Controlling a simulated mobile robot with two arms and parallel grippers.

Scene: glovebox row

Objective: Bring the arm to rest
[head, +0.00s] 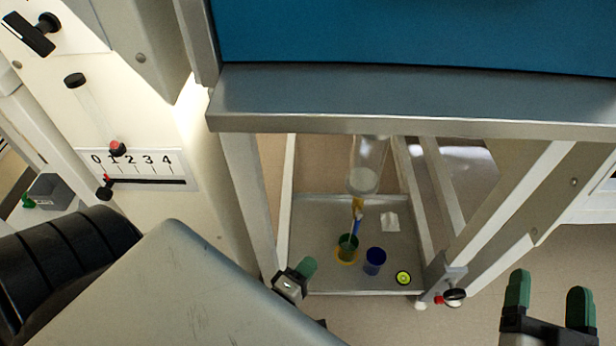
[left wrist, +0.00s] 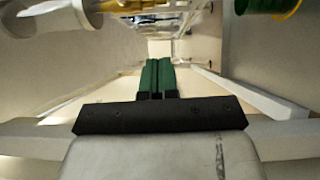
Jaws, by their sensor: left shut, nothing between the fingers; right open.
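My left gripper (head: 307,268) is low in the head view, in front of the left front corner of a low tray shelf. Its green fingers (left wrist: 158,75) are closed together and empty in the left wrist view. The large pale link of my left arm covers the lower left of the head view. My right gripper (head: 549,300) is at the lower right of the head view, its two green fingers apart with nothing between them. It is right of the shelf, over the floor.
The shelf (head: 320,208) holds a green cup (head: 347,247) in a yellow ring under a clear cylinder (head: 368,165), a blue cup (head: 375,262) and a round yellow-green disc (head: 403,278). A steel ledge (head: 400,112) runs above. A scale panel (head: 135,165) stands left.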

